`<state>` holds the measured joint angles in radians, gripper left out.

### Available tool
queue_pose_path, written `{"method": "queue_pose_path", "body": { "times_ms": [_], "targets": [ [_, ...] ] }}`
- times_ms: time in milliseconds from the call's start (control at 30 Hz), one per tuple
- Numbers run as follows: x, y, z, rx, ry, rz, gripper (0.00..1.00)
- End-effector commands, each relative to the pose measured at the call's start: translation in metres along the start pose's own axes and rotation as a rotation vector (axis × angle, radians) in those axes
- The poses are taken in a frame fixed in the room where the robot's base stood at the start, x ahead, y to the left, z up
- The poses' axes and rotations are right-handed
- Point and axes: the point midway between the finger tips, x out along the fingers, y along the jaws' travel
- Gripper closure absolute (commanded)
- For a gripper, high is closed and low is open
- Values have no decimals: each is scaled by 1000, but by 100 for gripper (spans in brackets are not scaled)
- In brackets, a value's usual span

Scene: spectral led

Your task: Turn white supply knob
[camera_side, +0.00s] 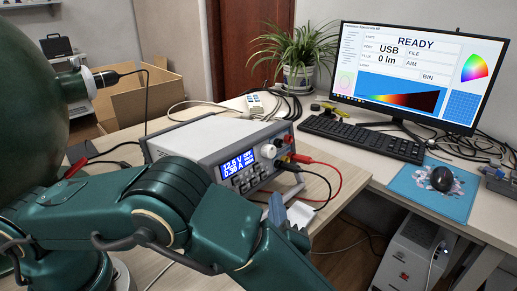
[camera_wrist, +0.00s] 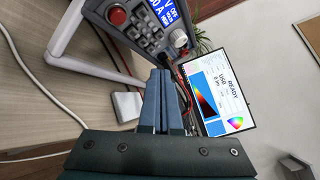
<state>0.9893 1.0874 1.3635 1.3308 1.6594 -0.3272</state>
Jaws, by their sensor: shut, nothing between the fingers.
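The power supply (camera_side: 205,140) is a light grey box on the desk with a blue lit display and buttons on its front. Its white knob (camera_side: 268,151) sits at the upper right of the front panel. In the wrist view the white knob (camera_wrist: 178,38) shows beyond and slightly right of the fingertips, with the supply tilted in the picture. My gripper (camera_side: 278,203) is in front of and below the panel, apart from the knob. In the wrist view my gripper (camera_wrist: 160,76) has its fingers together and holds nothing.
Red and black leads (camera_side: 315,168) plug in beside the knob and loop over the desk edge. A small white block (camera_side: 300,214) is near my fingers. A keyboard (camera_side: 362,137), monitor (camera_side: 418,70), mouse (camera_side: 442,178) and potted plant (camera_side: 300,50) stand further right and back.

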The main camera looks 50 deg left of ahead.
Motion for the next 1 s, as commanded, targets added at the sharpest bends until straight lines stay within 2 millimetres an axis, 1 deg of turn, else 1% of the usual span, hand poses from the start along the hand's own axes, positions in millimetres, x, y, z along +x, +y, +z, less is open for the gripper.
{"method": "queue_pose_path", "body": {
  "times_ms": [233,267,300,367,400,433,467,567,733,967,1000],
  "targets": [
    [0,0,0,0,0,0,100],
    [0,0,0,0,0,0,96],
    [0,0,0,2,0,0,81],
    [0,0,0,19,0,0,58],
    [0,0,0,44,2,1,43],
    [0,0,-1,73,7,0,33],
    [0,0,-3,111,12,-1,33],
    [2,1,-8,323,45,-25,33],
    [10,-4,-12,818,110,-117,33],
    [25,-15,-5,1492,153,-287,33],
    [27,-17,-3,1610,155,-322,33]
  ]
}}
